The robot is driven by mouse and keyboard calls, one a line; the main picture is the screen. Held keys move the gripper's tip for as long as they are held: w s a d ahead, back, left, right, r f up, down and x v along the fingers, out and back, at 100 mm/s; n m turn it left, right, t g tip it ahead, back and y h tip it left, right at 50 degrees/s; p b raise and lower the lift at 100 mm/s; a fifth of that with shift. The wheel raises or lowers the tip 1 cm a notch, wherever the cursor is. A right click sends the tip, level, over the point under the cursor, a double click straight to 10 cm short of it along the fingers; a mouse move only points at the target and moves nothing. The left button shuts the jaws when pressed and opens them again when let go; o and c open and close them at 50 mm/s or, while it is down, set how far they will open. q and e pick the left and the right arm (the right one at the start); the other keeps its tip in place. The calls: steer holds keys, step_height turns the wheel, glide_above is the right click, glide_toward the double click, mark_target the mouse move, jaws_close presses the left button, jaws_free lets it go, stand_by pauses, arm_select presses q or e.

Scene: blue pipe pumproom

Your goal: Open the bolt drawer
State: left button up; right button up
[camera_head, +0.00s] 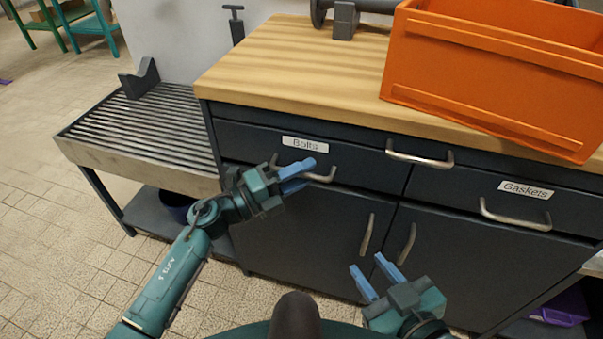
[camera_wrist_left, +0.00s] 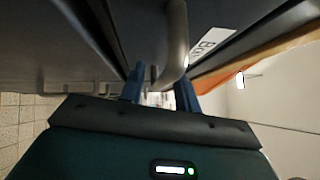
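The bolt drawer (camera_head: 240,137) is the dark grey drawer labelled "Bolts" at the cabinet's upper left, and it is closed. Its metal bar handle (camera_head: 323,178) is partly hidden by my left gripper (camera_head: 305,173). The left gripper's blue fingers are apart, in front of the drawer at the handle. In the left wrist view the handle (camera_wrist_left: 177,42) runs down into the space between the fingertips (camera_wrist_left: 160,88); I cannot tell whether they touch it. My right gripper (camera_head: 376,276) is open and empty in front of the lower cabinet doors.
A closed "Gaskets" drawer (camera_head: 560,208) and another drawer handle (camera_head: 420,160) are to the right. Two door handles (camera_head: 367,234) stand below. An orange bin (camera_head: 490,65) sits on the wooden worktop (camera_head: 290,60). A slatted bench (camera_head: 140,130) adjoins on the left.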

arm_select(q)
jaws_close()
stand_by(0.6)
